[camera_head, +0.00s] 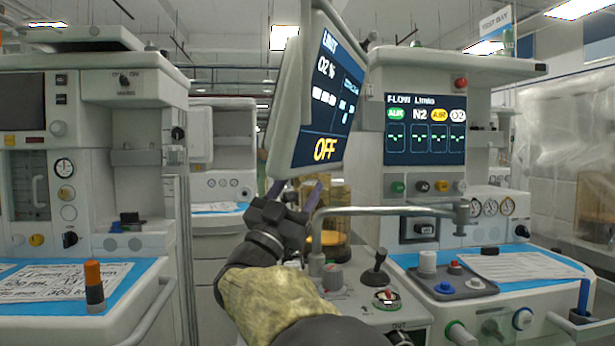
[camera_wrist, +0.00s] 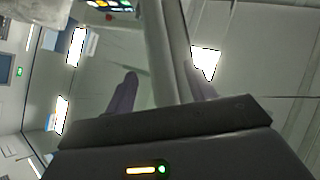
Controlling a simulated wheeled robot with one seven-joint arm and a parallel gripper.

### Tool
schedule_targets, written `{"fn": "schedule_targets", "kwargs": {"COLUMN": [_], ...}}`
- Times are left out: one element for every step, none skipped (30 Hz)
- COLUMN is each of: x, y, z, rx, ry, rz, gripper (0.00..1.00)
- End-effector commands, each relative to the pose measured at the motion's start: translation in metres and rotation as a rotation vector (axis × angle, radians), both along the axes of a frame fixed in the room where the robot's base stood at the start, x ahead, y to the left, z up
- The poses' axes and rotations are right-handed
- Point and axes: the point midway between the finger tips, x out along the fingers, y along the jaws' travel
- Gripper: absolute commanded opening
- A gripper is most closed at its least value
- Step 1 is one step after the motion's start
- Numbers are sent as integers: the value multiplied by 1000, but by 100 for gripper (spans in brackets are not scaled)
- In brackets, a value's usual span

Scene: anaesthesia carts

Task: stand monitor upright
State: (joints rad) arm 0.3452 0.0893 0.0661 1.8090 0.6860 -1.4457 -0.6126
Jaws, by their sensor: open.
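The monitor (camera_head: 318,100) is a white-framed panel with a dark screen reading "OFF" in yellow. It is tilted in the head view, its top leaning to the right, and its screen faces right. My gripper (camera_head: 294,188) is open just below the monitor's lower edge, with purple fingers pointing up. In the wrist view a long pale bar, probably the monitor's edge (camera_wrist: 166,50), runs between the two fingers of my gripper (camera_wrist: 160,88). I cannot tell whether either finger touches it. The monitor's mount is largely hidden.
A grey tubular arm (camera_head: 385,211) runs right of my gripper above a joystick panel (camera_head: 350,300). The right cart (camera_head: 500,70) carries a flow display (camera_head: 425,130). The left cart (camera_head: 120,75) has an orange-capped cylinder (camera_head: 94,285) on its blue-covered shelf. A gap lies between the carts.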

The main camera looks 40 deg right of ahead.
Motion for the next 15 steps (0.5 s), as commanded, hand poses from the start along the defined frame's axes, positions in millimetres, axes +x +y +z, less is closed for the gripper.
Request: {"fn": "schedule_targets", "kwargs": {"x": [1, 2, 3, 4, 4, 5, 6, 6, 7, 7, 7, 7, 7, 8, 8], "y": [-7, -11, -15, -18, -20, -23, -25, -27, -28, -29, -30, -30, -31, -31, -30], "z": [5, 9, 13, 16, 18, 21, 24, 25, 27, 28, 29, 29, 29, 29, 29], "rx": [0, 0, -1, 0, 0, 0, 0, 0, 0, 0, -1, 0, 0, 1, 0], "ry": [-3, -3, -2, -3, -2, -3, -2, -1, -1, -1, 0, 0, 1, 1, 2], "rz": [-3, -3, -2, -3, -2, -3, -2, -1, -1, -1, 0, 0, -1, 0, 0], "gripper": [55, 55, 55, 55, 55, 55, 55, 55, 55, 55, 55, 55, 55, 55, 55]}}
